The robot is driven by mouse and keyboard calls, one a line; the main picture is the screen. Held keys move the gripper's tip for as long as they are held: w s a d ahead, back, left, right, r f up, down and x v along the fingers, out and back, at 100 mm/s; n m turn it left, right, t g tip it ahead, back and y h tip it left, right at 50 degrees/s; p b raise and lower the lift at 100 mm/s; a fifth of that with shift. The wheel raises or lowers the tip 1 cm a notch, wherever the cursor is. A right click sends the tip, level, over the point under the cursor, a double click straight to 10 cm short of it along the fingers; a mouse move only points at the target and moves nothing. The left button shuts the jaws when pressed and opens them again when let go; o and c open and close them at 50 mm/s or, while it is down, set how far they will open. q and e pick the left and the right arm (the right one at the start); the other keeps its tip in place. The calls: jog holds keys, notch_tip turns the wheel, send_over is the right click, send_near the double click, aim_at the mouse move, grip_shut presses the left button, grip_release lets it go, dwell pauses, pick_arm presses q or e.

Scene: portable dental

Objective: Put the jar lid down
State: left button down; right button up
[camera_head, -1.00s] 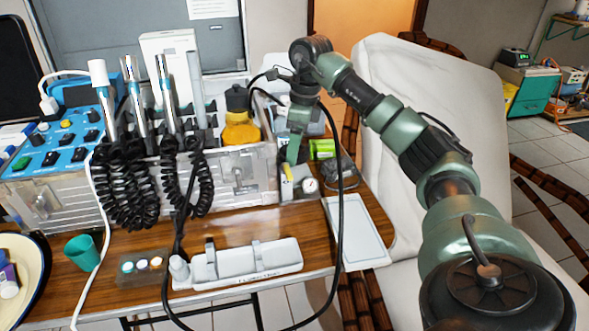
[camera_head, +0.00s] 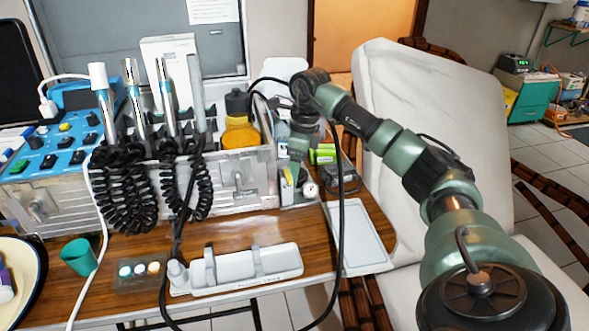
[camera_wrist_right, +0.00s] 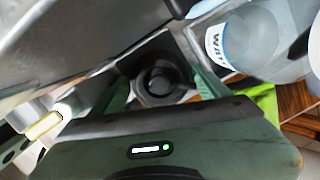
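My right gripper (camera_wrist_right: 160,82) is in the right wrist view, with its green fingers on either side of a dark round piece with a black centre, which looks like the jar lid (camera_wrist_right: 160,80). It fills the space between the fingertips. A clear jar (camera_wrist_right: 250,38) with a blue and white label stands to its right. In the head view the right gripper (camera_head: 294,168) points down beside the right end of the metal box, low over the table. The lid cannot be made out there. My left gripper is not in view.
A small white round item (camera_head: 310,190) lies close to the gripper. A flat white tray (camera_head: 358,236) and a white holder (camera_head: 240,272) lie in front. A black hose hangs across the table.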

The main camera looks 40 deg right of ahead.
aim_at(301, 175)
jog(key=shift+r, duration=0.1)
jog(key=shift+r, duration=0.25)
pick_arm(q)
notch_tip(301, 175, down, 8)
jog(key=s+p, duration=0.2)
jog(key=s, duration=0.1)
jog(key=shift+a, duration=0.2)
pick_arm(e)
notch_tip(301, 175, up, 12)
jog(key=s+d, duration=0.1)
jog(key=shift+s+f, duration=0.2)
jog(key=shift+f, duration=0.05)
